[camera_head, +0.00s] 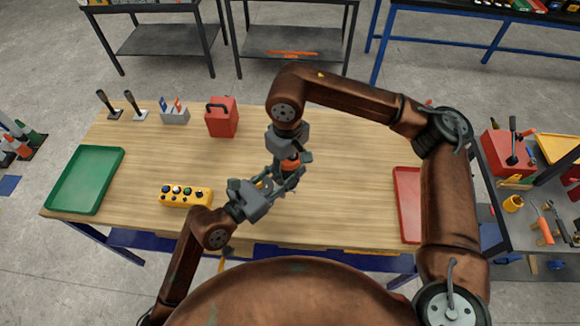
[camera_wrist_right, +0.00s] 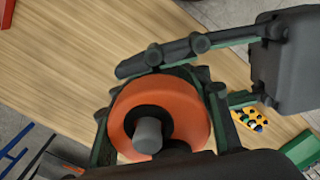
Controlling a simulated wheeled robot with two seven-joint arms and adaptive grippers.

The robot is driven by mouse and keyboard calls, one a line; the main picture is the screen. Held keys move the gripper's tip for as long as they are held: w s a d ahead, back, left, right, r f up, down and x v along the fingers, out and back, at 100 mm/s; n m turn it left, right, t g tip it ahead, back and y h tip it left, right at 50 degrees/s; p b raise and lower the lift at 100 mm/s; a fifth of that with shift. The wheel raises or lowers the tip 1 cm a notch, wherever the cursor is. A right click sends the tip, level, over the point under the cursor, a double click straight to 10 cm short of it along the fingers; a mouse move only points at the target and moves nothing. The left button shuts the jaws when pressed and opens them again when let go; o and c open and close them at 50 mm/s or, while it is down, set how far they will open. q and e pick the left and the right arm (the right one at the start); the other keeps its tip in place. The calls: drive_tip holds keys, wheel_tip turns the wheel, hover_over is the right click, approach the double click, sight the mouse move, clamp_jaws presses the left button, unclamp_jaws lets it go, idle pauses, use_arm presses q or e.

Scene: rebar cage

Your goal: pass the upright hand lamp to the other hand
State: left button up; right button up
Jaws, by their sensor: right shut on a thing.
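The hand lamp (camera_head: 290,164), orange with a dark and grey end, is held above the middle of the table (camera_head: 345,185). My right gripper (camera_head: 289,172) comes down from above and is shut on it. In the right wrist view the lamp's round orange body (camera_wrist_right: 195,112) sits between the right fingers (camera_wrist_right: 160,115). My left gripper (camera_head: 270,184) comes in from the lower left, its fingers spread and reaching to the lamp. One left finger crosses close beside the lamp in the wrist view; the other is mostly hidden, and contact is unclear.
On the table are a green tray (camera_head: 62,193), a yellow button box (camera_head: 186,203), a red case (camera_head: 221,122), a grey holder (camera_head: 174,116) and a red tray (camera_head: 408,225). A tool-laden side table stands right. The table's middle is clear.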

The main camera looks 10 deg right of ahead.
drive_tip(key=o, duration=1.6)
drive_tip(key=shift+c, duration=0.2)
drive_tip(key=shift+r, duration=0.1)
